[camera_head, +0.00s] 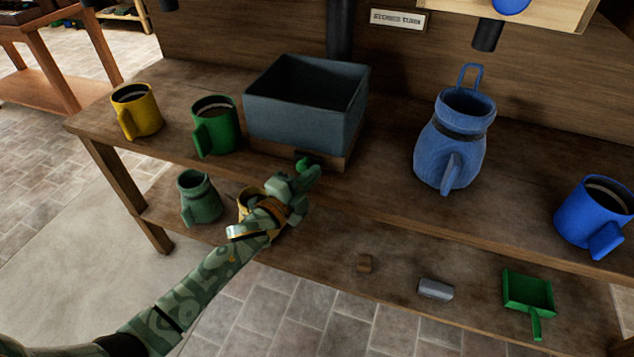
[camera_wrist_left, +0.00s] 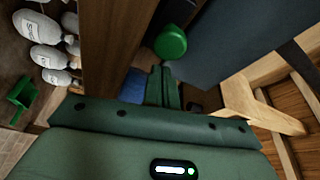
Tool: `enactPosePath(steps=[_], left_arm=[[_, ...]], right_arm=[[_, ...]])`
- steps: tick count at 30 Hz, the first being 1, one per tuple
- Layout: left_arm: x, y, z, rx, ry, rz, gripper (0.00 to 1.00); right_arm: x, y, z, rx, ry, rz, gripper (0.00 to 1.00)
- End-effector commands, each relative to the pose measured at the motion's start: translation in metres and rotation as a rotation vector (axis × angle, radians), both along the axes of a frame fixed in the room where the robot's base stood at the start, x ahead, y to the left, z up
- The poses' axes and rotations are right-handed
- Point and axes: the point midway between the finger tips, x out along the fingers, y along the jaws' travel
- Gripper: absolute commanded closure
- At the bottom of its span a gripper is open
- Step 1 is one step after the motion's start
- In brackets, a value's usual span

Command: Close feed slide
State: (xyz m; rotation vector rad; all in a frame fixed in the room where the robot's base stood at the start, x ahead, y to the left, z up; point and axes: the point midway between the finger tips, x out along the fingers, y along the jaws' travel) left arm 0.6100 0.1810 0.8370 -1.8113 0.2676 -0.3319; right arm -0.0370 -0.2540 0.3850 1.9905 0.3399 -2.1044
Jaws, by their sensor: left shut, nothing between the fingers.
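The grey hopper (camera_head: 300,110) stands on a wooden base on the bench in the head view. A small round green knob (camera_head: 302,164) shows low at its front and likely belongs to the feed slide. The slide itself is mostly hidden, and I cannot tell how far it is out. My left gripper (camera_head: 313,172) is shut and empty, close beside the knob. In the left wrist view the green knob (camera_wrist_left: 171,42) sits just beyond the shut fingers (camera_wrist_left: 163,86). Whether they touch it is unclear. My right gripper is not in view.
Yellow (camera_head: 140,112) and green (camera_head: 213,128) mugs stand left of the hopper. A blue jug (camera_head: 453,145) and blue mug (camera_head: 592,217) stand to the right. The lower shelf holds a green jug (camera_head: 198,198) and green scoop (camera_head: 528,290). Pale sacks (camera_wrist_left: 42,28) show in the wrist view.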

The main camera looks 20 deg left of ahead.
Motion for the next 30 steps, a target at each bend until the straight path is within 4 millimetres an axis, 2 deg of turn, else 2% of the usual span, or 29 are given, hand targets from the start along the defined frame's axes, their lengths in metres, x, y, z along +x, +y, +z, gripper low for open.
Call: enactPosePath(steps=[5,16,24,27,30], left_arm=[[0.0,0.008,-0.002,-0.001,0.0,-0.001,1.0],[0.0,0.014,-0.002,0.001,0.0,0.001,1.0],[0.002,0.071,-0.002,0.005,-0.001,0.001,1.0],[0.003,0.086,-0.003,0.002,0.0,0.001,1.0],[0.003,0.093,-0.002,0.001,0.0,0.0,1.0]], right_arm=[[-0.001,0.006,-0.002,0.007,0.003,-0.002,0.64],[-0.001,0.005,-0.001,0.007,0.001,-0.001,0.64],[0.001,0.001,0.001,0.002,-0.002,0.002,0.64],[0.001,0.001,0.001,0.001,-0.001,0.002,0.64],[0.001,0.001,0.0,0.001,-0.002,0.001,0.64]])
